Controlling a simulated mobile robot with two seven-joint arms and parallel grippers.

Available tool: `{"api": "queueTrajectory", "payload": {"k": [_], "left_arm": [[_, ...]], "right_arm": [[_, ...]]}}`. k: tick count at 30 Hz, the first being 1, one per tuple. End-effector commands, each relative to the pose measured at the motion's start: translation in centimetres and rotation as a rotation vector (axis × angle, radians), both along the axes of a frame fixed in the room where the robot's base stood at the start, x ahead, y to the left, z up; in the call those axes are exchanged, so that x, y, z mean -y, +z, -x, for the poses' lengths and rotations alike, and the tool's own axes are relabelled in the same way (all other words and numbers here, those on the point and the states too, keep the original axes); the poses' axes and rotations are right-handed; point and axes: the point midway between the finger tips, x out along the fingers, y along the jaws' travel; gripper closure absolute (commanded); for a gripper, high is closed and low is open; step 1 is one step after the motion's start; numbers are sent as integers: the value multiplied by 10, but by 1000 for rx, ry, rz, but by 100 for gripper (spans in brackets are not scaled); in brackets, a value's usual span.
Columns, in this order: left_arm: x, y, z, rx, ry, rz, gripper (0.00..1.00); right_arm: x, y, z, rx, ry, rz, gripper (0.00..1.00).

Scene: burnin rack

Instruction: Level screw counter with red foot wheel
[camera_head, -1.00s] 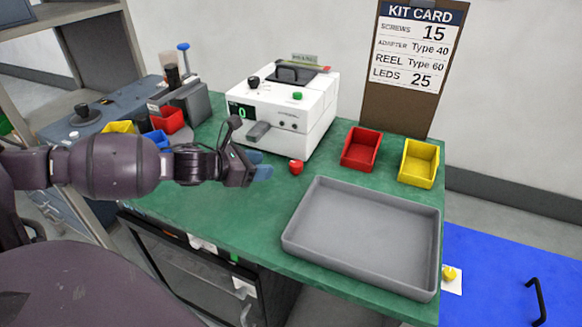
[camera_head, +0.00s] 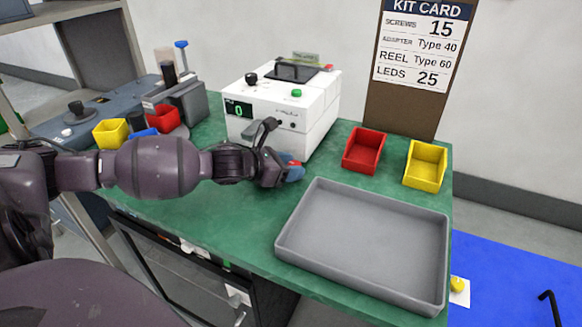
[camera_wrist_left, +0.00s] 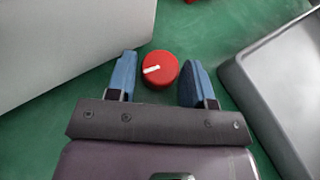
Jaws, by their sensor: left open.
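The white screw counter (camera_head: 290,105) stands on the green bench, with a display reading 0 on its front. The red foot wheel (camera_wrist_left: 160,69) shows in the left wrist view as a round red knob with a white line, close to the counter's lower edge (camera_wrist_left: 60,45). My left gripper (camera_wrist_left: 160,80) is open, with one blue finger on each side of the wheel and a visible gap to each finger. In the head view the gripper (camera_head: 292,170) is at the counter's front right corner and hides most of the wheel. My right gripper is not in view.
A grey tray (camera_head: 300,263) lies on the bench to the right of the gripper. A red bin (camera_head: 364,150) and a yellow bin (camera_head: 425,165) stand behind it. More bins and a grey device are left of the counter. The bench front is clear.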

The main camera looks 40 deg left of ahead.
Motion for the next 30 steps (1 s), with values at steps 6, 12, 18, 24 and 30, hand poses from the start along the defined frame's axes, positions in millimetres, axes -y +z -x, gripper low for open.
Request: {"api": "queueTrajectory", "payload": {"k": [6,12,18,24,30], "left_arm": [[0,0,0,0,0,0,52],[0,0,0,0,0,0,77],[0,0,0,1,4,1,86],[1,4,0,4,47,4,86],[2,7,1,7,145,4,86]], "right_arm": [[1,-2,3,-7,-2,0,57],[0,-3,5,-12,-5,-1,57],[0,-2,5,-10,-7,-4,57],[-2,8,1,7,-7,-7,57],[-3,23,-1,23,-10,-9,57]]}}
